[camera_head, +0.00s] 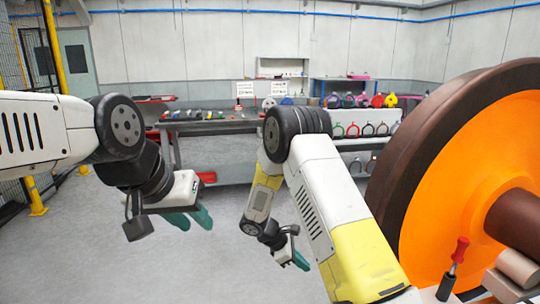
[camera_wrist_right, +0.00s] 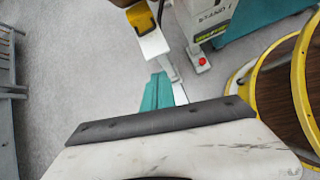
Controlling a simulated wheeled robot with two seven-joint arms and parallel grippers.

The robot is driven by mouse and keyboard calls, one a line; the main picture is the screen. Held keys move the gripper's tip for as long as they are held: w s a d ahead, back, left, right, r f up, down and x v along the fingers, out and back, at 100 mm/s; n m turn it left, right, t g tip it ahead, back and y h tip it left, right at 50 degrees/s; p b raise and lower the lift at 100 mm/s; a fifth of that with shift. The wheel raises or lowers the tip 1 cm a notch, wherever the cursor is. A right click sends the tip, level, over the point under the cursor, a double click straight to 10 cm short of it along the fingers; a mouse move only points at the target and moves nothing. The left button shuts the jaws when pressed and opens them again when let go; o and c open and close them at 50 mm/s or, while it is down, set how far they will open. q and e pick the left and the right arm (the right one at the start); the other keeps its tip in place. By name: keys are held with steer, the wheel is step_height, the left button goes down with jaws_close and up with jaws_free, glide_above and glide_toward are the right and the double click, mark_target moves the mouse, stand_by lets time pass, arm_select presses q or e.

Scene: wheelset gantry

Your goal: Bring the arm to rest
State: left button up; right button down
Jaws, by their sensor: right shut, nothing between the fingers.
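My left gripper (camera_head: 190,217) hangs from the left arm over bare grey floor. Its two teal fingers stand apart with nothing visible between them. My right gripper (camera_head: 301,261) hangs low at the end of the white and yellow right arm, left of the large orange wheel (camera_head: 440,200) with its brown rim. Its teal fingers are together and empty. They also show in the right wrist view (camera_wrist_right: 157,90), above the floor. The base of the right gripper is partly hidden there by a dark-edged white part.
A workbench (camera_head: 215,126) with small items and a shelf of coloured rings (camera_head: 360,130) stand at the back. A red-handled tool (camera_head: 456,262) is at lower right. In the wrist view, a stand marked "STAND 1" (camera_wrist_right: 208,20) and yellow rings (camera_wrist_right: 298,85) are nearby. Floor between is clear.

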steer(key=s+d+r+m+y, duration=0.2)
steer(key=s+r+m, duration=0.2)
steer(key=r, duration=0.6)
steer(key=s+d+r+m+y, duration=0.2)
steer(key=s+r+m+y, duration=0.15)
steer(key=r, duration=0.65)
steer(key=s+r+m+t+y, duration=0.4)
steer(key=s+r+m, duration=0.5)
steer(key=s+r, duration=0.5)
steer(key=shift+s+a+t, duration=0.25)
steer(key=shift+s+t, duration=0.35)
steer(key=shift+s, duration=0.55)
